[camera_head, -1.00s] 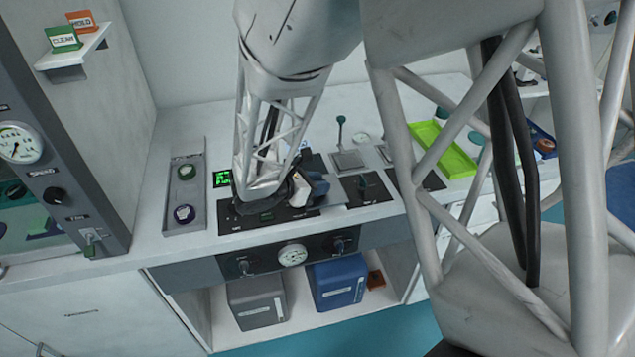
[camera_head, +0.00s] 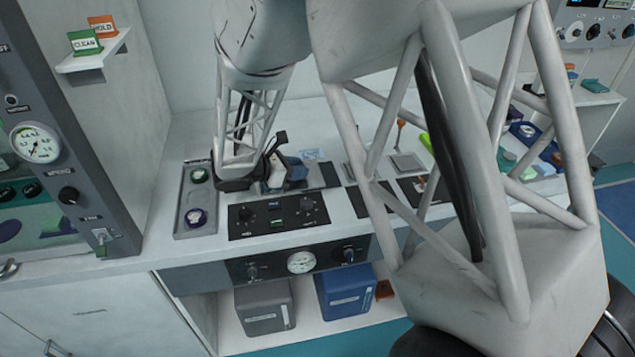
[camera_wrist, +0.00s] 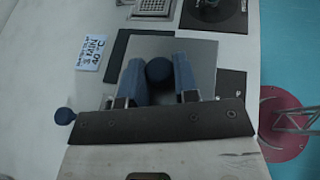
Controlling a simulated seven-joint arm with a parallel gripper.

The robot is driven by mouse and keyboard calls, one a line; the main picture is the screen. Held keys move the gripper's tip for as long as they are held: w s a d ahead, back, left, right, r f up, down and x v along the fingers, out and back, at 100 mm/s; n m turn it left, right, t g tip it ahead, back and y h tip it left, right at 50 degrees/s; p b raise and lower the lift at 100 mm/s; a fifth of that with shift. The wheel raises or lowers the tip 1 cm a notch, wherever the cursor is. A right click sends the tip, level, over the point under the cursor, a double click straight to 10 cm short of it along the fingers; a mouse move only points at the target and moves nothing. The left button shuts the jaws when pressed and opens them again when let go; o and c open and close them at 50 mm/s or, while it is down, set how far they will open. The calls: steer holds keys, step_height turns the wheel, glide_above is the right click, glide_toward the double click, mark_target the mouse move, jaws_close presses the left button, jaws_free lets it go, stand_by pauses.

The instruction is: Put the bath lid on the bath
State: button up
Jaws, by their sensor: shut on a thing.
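The knob belongs to a flat grey plate, the bath lid (camera_wrist: 203,58). The wrist view shows a dark rectangle (camera_wrist: 128,45), apparently the bath, partly behind the lid; I cannot tell whether they touch. In the head view my gripper (camera_head: 284,178) is low over the bench, behind the black knob panel, with the dark rectangle (camera_head: 330,174) just to its right. My wrist hides most of the lid there.
A grey tray (camera_head: 181,222) with round items stands left of my gripper. The black knob panel (camera_head: 255,231) lies in front. A perforated plate (camera_head: 406,162) and more panels are to the right. A tall gauge cabinet (camera_head: 85,180) rises at left.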

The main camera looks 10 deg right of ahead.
steer(key=w+a+r, duration=0.1)
steer(key=w+a, duration=0.6)
steer(key=shift+w+a+r, duration=0.15)
steer(key=shift+w+r, duration=0.05)
steer(key=shift+r, duration=0.05)
steer(key=shift+f, duration=0.2)
steer(key=shift+f, duration=3.4)
steer(key=shift+f, duration=0.65)
steer(key=o, duration=1.1)
steer(key=shift+v, duration=3.9)
